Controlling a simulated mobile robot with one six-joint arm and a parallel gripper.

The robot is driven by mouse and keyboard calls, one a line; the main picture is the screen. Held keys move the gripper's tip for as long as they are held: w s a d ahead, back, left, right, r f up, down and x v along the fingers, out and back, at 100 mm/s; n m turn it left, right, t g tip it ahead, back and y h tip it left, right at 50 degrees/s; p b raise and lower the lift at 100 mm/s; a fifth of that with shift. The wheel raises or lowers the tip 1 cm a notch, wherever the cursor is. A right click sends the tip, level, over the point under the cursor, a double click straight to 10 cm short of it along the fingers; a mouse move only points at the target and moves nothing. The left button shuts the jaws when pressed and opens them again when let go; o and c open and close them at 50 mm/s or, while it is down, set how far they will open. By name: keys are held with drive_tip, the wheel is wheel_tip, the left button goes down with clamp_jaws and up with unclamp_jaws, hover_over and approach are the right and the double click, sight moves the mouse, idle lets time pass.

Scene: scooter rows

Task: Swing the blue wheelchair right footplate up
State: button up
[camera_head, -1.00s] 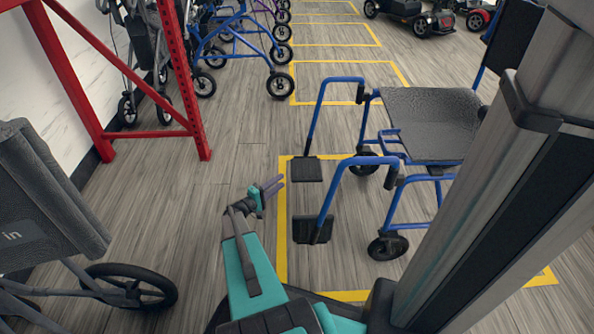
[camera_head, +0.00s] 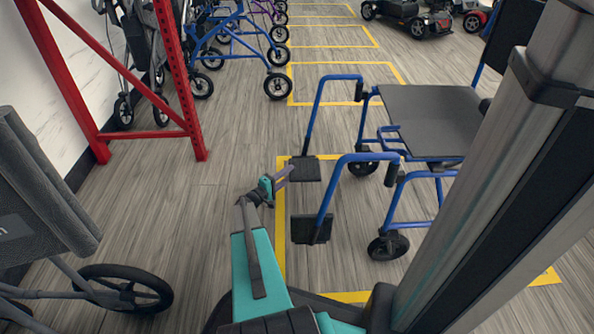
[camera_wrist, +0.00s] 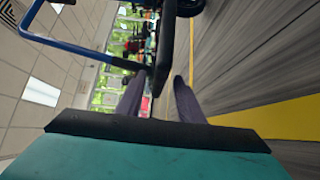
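The blue wheelchair (camera_head: 352,158) has two dark footplates on blue tubes. The far one, the chair's right footplate (camera_head: 306,170), lies roughly flat above the floor. The near footplate (camera_head: 311,229) looks more tilted. My gripper (camera_head: 290,170) is at the left edge of the right footplate. In the wrist view the picture is rolled, and my two purple fingers (camera_wrist: 160,92) are apart. The dark footplate (camera_wrist: 166,45) shows edge-on, its near end in the gap between the fingers. Whether a finger touches it, I cannot tell. A blue tube (camera_wrist: 75,47) runs beside it.
A red rack frame (camera_head: 186,100) stands at the upper left, with blue rollators (camera_head: 235,40) behind it. A grey wheelchair (camera_head: 45,200) is at the left edge. Yellow floor lines (camera_head: 281,240) mark the bay. The floor between the rack and the blue wheelchair is clear.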

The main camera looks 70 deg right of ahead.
sight(297, 165)
drive_tip(key=shift+b+x, duration=1.1)
drive_tip(key=shift+x, duration=2.1)
clamp_jaws()
